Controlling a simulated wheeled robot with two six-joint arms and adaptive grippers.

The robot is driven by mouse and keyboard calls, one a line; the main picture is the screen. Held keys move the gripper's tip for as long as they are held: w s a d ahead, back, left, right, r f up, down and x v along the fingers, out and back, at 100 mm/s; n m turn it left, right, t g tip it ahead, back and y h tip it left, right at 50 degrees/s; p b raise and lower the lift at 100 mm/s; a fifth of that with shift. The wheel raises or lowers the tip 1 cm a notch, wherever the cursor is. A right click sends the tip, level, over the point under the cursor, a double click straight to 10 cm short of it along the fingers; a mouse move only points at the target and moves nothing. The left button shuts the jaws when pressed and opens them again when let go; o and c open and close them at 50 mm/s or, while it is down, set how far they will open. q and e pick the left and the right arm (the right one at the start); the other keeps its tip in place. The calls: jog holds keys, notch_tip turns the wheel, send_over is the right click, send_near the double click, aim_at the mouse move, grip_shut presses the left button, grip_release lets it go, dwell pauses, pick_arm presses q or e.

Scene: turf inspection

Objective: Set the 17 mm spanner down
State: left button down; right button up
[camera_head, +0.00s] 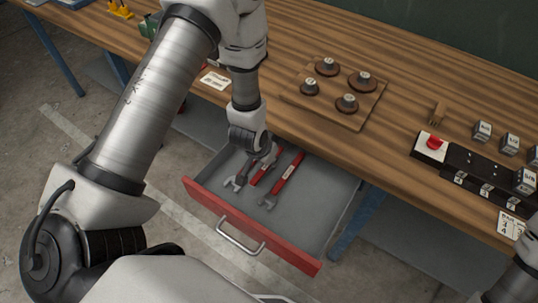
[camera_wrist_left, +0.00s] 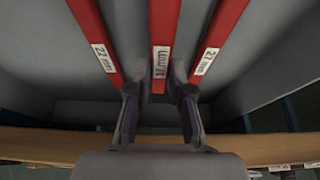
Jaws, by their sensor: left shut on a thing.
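My left gripper (camera_head: 260,152) reaches down into the open drawer (camera_head: 318,205). In the left wrist view its fingers (camera_wrist_left: 161,88) are shut on the red handle of the middle spanner (camera_wrist_left: 165,25), which I take as the 17 mm one; its label is hard to read. A red spanner labelled 22 mm (camera_wrist_left: 92,30) lies to its left and another labelled 27 mm (camera_wrist_left: 222,30) to its right. In the head view, red handles and grey open jaws show in the drawer, one spanner (camera_head: 285,180) clearest. I cannot tell whether the held spanner touches the drawer floor. My right gripper is out of view.
The drawer's red front (camera_head: 250,228) has a metal handle. The wooden bench (camera_head: 400,100) above carries a board (camera_head: 372,100) with several round knobbed weights, a red-button box (camera_head: 432,147), a black rack (camera_head: 480,175) and small cubes. The drawer's right part is bare.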

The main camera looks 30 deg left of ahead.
pick_arm(q)
jog(key=shift+f, duration=0.8)
jog(key=c, duration=1.1)
grip_release()
jog(key=shift+o, duration=0.2)
jog(key=shift+r, duration=0.55)
jog(key=v, duration=1.1)
jog(key=shift+s, duration=0.15)
jog(key=shift+r, duration=0.15)
